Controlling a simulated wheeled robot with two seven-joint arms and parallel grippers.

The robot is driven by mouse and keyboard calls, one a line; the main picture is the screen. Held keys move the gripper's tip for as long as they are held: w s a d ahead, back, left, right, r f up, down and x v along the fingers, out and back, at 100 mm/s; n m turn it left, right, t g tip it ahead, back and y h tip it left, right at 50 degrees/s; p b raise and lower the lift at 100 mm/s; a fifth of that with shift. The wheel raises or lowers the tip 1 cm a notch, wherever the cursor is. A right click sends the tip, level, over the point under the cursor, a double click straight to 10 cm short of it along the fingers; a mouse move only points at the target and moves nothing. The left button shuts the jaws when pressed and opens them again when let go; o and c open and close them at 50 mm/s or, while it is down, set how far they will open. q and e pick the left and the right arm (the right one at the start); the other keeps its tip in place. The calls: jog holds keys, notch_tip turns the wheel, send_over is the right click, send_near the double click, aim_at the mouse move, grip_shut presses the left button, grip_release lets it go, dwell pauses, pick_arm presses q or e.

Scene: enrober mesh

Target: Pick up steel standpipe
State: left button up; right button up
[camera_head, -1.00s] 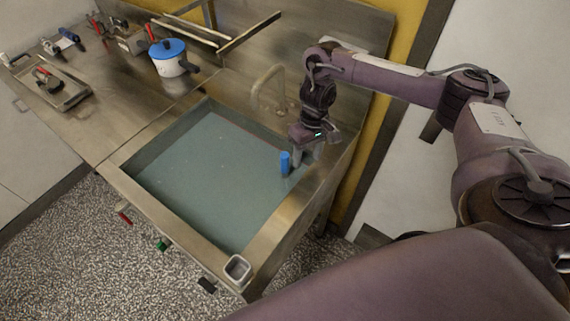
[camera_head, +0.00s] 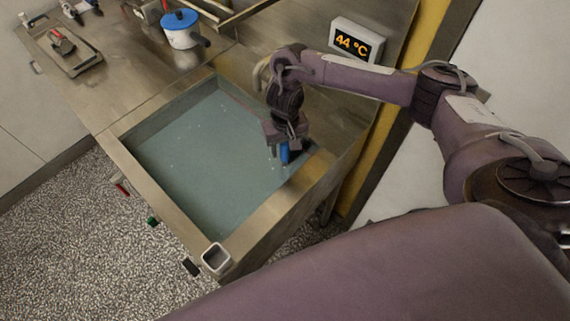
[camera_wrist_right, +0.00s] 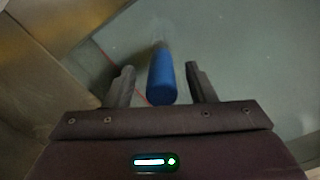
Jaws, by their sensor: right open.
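The standpipe (camera_wrist_right: 161,78) stands in the water near the right-hand corner of the sink basin. Its upper part is a blue sleeve, and its lower part fades into the murky water in the right wrist view. In the head view its blue sleeve (camera_head: 284,153) is partly hidden by my right gripper (camera_head: 282,146). In the right wrist view my right gripper (camera_wrist_right: 160,70) is open, with one finger on each side of the blue sleeve and a visible gap on both sides. My left gripper is not in view.
The steel sink basin (camera_head: 122,157) has raised walls. A white pot with a blue lid (camera_head: 181,32) and a tool tray (camera_head: 70,50) stand on the counter. A display reading 44 °C (camera_head: 354,42) stands behind my right arm. A square cup (camera_head: 215,257) sits at the front corner.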

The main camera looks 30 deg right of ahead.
jog(key=shift+a+f, duration=0.1)
grip_shut()
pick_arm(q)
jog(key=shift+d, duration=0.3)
